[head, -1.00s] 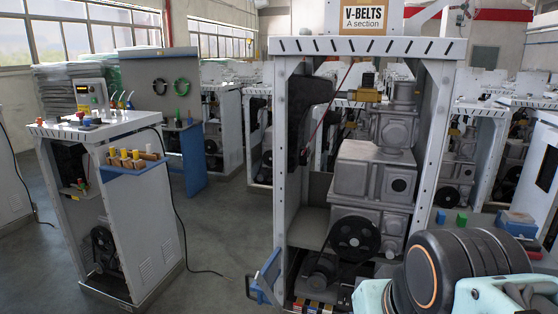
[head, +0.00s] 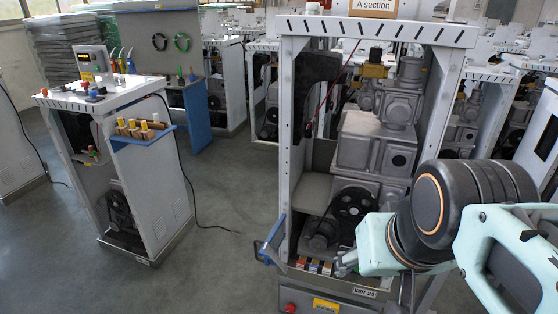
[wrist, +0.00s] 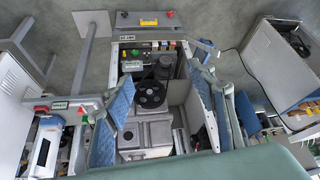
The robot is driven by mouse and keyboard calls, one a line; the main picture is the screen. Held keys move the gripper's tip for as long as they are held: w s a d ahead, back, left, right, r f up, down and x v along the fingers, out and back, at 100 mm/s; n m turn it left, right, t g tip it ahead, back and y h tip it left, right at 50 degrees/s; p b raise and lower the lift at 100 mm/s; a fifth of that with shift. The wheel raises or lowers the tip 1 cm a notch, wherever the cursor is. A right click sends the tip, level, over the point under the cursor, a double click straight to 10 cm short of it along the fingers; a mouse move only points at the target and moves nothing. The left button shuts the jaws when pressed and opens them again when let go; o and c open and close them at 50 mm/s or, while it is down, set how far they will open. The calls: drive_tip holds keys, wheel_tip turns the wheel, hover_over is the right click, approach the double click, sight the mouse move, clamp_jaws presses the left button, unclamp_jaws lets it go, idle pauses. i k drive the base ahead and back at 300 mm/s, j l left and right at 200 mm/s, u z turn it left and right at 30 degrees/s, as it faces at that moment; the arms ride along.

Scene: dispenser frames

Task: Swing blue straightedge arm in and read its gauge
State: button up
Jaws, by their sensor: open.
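The blue straightedge arm (head: 270,246) stands out from the lower left post of the middle machine frame, swung outward in the head view. In the wrist view, a blue piece at the frame's corner (wrist: 204,50) appears to be the same arm. No gauge reading is legible. My gripper (head: 347,262) is in front of the lower machine bay, right of the blue arm and apart from it. In the wrist view my gripper (wrist: 160,95) has its blue-padded fingers wide apart with nothing between them. A black pulley (wrist: 152,96) shows beyond the fingers.
Grey gearboxes (head: 370,145) fill the frame, with a small coloured row (head: 313,266) at its bottom sill. A white cart (head: 140,185) with tools stands left. Grey floor (head: 215,270) is open between cart and frame; a black cable lies there.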

sight(269, 247)
drive_tip(key=i+j+z, duration=0.2)
drive_tip(key=j+z, duration=0.25)
drive_tip(key=j, duration=0.7)
drive_tip(key=j+z, duration=0.4)
drive_tip(key=j, duration=0.7)
drive_tip(key=j+z, duration=0.4)
drive_tip(key=j, duration=0.15)
drive_tip(key=i+z, duration=0.1)
drive_tip(key=z, duration=0.25)
drive_tip(key=i+z, duration=0.1)
drive_tip(key=z, duration=0.25)
drive_tip(key=i+z, duration=0.1)
drive_tip(key=z, duration=0.25)
drive_tip(key=k+j+z, duration=0.2)
drive_tip(key=j, duration=0.2)
drive_tip(key=j+z, duration=0.2)
drive_tip(key=j, duration=0.2)
drive_tip(key=k+j+z, duration=0.1)
drive_tip(key=j+z, duration=0.15)
drive_tip(key=j, duration=0.15)
drive_tip(key=k+j+z, duration=0.4)
drive_tip(key=j, duration=0.25)
